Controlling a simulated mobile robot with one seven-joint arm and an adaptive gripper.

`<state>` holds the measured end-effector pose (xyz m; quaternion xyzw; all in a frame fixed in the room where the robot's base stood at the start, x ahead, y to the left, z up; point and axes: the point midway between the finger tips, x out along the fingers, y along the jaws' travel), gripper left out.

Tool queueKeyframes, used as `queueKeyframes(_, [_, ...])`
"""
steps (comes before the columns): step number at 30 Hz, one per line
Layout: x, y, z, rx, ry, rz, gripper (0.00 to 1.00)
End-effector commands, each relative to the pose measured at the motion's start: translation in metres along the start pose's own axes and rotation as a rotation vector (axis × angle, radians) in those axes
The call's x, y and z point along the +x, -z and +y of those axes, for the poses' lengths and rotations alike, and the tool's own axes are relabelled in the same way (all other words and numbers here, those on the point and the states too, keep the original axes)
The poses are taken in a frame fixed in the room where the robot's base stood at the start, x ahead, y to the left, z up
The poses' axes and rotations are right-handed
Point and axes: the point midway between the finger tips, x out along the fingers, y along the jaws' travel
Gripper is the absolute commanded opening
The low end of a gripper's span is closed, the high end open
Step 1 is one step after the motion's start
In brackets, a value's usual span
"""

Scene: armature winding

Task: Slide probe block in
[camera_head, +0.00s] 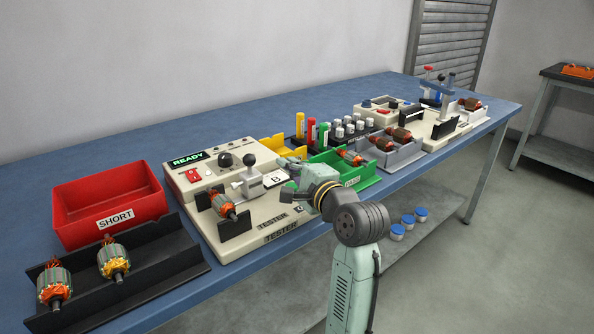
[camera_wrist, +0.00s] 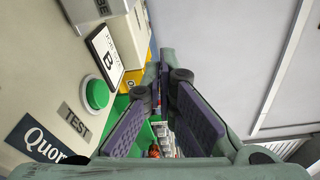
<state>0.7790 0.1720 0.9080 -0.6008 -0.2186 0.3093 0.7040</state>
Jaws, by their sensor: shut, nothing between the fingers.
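The probe block (camera_head: 248,181) is a pale grey block with a black knob on the tester (camera_head: 262,245). It stands just behind and right of an armature (camera_head: 222,204) with copper windings, which rests in the tester's black supports. A gap between block and armature is hard to judge. My gripper (camera_head: 284,166) is to the right of the block, over the tester's right edge, apart from the knob. In the wrist view, my fingers (camera_wrist: 162,76) converge at the tips and hold nothing. The tester's green button (camera_wrist: 97,93) and a card marked B (camera_wrist: 105,48) lie left of them.
A red SHORT bin (camera_head: 110,200) and a black tray (camera_head: 160,258) with two armatures stand left. Coloured bottles (camera_head: 312,131) stand behind. The tester's READY display (camera_head: 188,159) is lit.

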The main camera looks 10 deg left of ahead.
Motion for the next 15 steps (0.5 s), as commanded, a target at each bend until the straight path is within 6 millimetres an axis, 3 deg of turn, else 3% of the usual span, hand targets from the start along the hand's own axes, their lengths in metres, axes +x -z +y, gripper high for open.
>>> queueKeyframes(5, [0.039,-0.001,-0.002,-0.001,-0.002,-0.002,0.00])
queueKeyframes(15, [0.026,-0.036,-0.001,-0.002,0.000,0.000,0.00])
